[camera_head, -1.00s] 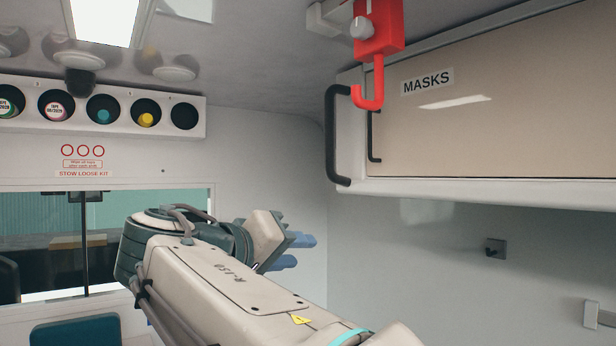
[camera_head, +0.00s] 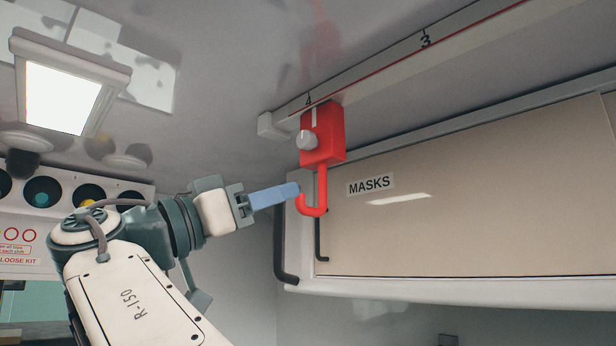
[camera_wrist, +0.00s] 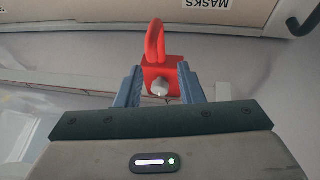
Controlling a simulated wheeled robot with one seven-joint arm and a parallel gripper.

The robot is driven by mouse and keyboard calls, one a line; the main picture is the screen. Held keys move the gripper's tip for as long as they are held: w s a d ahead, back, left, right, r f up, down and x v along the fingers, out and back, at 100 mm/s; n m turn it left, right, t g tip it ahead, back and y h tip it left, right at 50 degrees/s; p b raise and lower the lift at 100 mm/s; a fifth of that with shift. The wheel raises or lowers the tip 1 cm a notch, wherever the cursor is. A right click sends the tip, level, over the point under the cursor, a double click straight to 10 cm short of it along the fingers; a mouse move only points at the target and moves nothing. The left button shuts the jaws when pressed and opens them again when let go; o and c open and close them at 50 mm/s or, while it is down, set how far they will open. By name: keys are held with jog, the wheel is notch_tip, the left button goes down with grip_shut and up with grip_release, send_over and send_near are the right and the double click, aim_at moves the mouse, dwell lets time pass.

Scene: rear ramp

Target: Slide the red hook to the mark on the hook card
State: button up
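The red hook (camera_head: 323,140) hangs from the ceiling rail (camera_head: 375,65) by its red block, close to the number 4. A grey knob (camera_head: 307,140) sits on the block's face. My gripper (camera_head: 292,190) has its blue fingertips at the hook's lower part, just left of the stem. In the wrist view the red hook (camera_wrist: 155,45) shows between and beyond the two separated fingers of my gripper (camera_wrist: 160,76). The fingers are open, with a gap on each side of the block. I cannot tell whether a finger touches the hook. I cannot make out a hook card.
The rail carries a red line and a number 3 (camera_head: 426,41) farther right. A cabinet labelled MASKS (camera_head: 371,184) with a dark handle (camera_head: 281,240) lies just behind and below the hook. A ceiling lamp (camera_head: 65,97) is at the left.

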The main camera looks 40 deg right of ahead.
aim_at(319, 183)
jog(key=p+x, duration=0.2)
jog(key=x, duration=0.5)
jog(key=shift+d+r, duration=0.1)
jog(key=shift+d, duration=0.2)
grip_shut()
